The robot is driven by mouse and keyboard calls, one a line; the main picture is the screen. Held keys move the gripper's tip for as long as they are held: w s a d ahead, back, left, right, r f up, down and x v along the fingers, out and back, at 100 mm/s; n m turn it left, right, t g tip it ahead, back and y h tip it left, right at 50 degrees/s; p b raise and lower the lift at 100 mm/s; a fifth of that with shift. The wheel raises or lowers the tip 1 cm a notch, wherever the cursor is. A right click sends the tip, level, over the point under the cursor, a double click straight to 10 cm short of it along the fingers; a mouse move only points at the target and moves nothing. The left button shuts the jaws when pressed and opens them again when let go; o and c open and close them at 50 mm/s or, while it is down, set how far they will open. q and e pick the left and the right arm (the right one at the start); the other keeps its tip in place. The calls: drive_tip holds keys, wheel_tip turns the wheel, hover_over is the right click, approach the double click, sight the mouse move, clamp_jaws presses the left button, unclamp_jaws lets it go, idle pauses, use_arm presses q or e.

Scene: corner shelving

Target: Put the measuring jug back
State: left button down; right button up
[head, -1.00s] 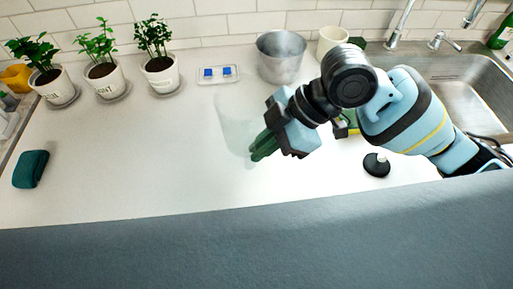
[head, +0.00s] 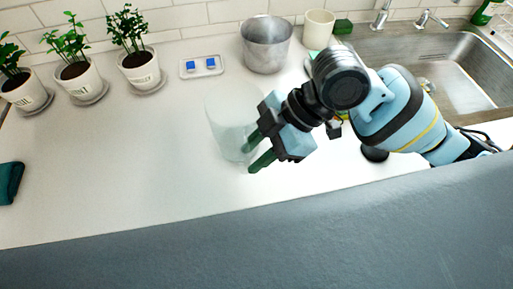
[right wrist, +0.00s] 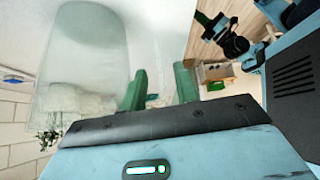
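The measuring jug (head: 226,118) is clear and very faint against the white counter. It stands left of my right gripper (head: 254,152) in the head view. The right gripper's two green fingers are apart, with nothing visible between them. In the right wrist view the jug (right wrist: 85,60) is large, left of the fingers (right wrist: 160,90) and not between them. Whether a finger touches it, I cannot tell. My left gripper is out of the head view. A dark gripper with green parts, apparently my left one (right wrist: 222,30), shows small at the right wrist view's upper right.
Potted plants (head: 140,68) line the back left. The sink (head: 440,65) is right. The left-middle counter (head: 120,150) is clear.

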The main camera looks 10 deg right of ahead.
drive_tip(key=v, duration=1.2)
drive_tip(key=shift+r+p, duration=0.2)
drive_tip(key=shift+p, duration=0.1)
drive_tip(key=shift+s, duration=0.15)
